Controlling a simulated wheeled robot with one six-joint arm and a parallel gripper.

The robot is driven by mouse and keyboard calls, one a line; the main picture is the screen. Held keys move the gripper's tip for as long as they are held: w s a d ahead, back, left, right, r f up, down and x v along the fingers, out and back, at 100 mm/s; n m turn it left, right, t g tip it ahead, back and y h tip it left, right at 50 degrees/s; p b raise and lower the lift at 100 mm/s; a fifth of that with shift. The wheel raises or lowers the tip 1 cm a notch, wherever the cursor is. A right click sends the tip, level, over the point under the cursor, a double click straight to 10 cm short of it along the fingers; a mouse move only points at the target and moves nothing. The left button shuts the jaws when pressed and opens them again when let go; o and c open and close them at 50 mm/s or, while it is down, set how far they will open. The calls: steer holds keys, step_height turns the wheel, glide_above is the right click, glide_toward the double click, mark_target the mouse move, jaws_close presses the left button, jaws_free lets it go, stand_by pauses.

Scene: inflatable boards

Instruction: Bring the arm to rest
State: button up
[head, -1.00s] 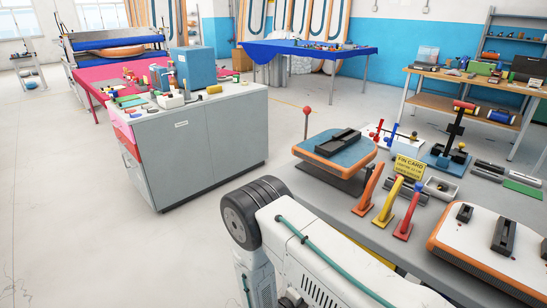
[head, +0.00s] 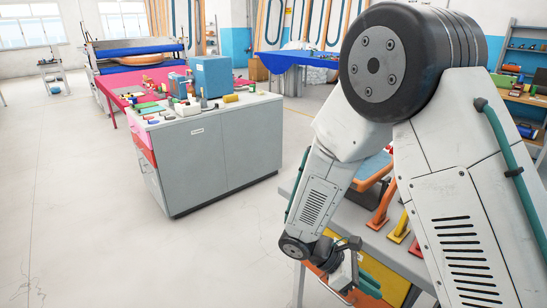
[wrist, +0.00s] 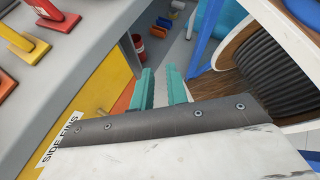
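My arm fills the right half of the head view, its large dark joint (head: 373,63) high up and its forearm (head: 312,205) sloping down to the lower left. My gripper (head: 352,284) hangs low beside the near side of the grey workbench (head: 375,243). In the wrist view, two teal fingers of my gripper (wrist: 161,88) stand apart with a narrow gap and nothing between them. The floor shows past the fingertips. My arm hides much of the workbench in the head view.
Orange and yellow levers (head: 398,228) stand on the workbench. A yellow panel (wrist: 88,98) with a label is close left of the fingers. A cable drum (wrist: 272,62) stands close right. A red bucket (wrist: 139,47) lies beyond.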

steer(key=s+d+r+m+t+y, duration=0.2)
steer(key=s+r+m+y, duration=0.3)
steer(key=s+r+m, duration=0.3)
steer(key=s+d+r+m+t+y, duration=0.2)
steer(key=s+r+m+y, duration=0.4)
steer(key=r, duration=1)
steer(key=shift+s+r+m+t, duration=0.4)
steer(key=shift+s+m+t, duration=0.2)
steer(key=shift+s+m, duration=0.4)
